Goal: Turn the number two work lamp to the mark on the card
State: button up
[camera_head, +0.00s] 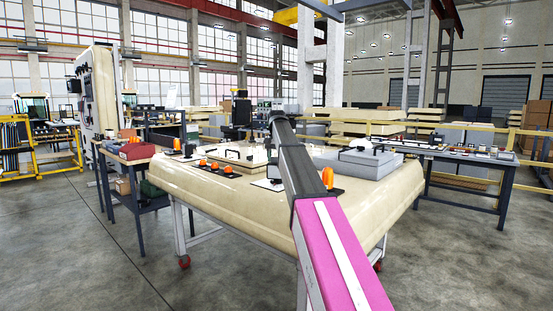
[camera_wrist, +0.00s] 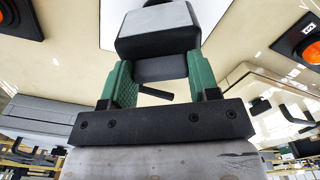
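In the wrist view, my gripper (camera_wrist: 162,70) has its two green fingers on either side of a dark grey, box-shaped lamp head (camera_wrist: 158,42). Both fingers appear to meet its sides. A short dark rod (camera_wrist: 156,93) shows between the fingers. In the head view my own arm hides the gripper and this lamp.
Orange beacons (camera_head: 204,163) stand on the trolley's left, another (camera_head: 327,177) right of my arm; one shows in the wrist view (camera_wrist: 313,52). A grey case (camera_head: 370,164) lies at the trolley's right. Benches stand left (camera_head: 140,152) and right (camera_head: 460,157). Floor on the left is open.

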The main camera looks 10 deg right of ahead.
jog(key=o, duration=0.4)
jog(key=shift+r, duration=0.15)
notch_tip(320, 180, up, 9)
jog(key=shift+w+r, duration=0.1)
jog(key=shift+r, duration=0.7)
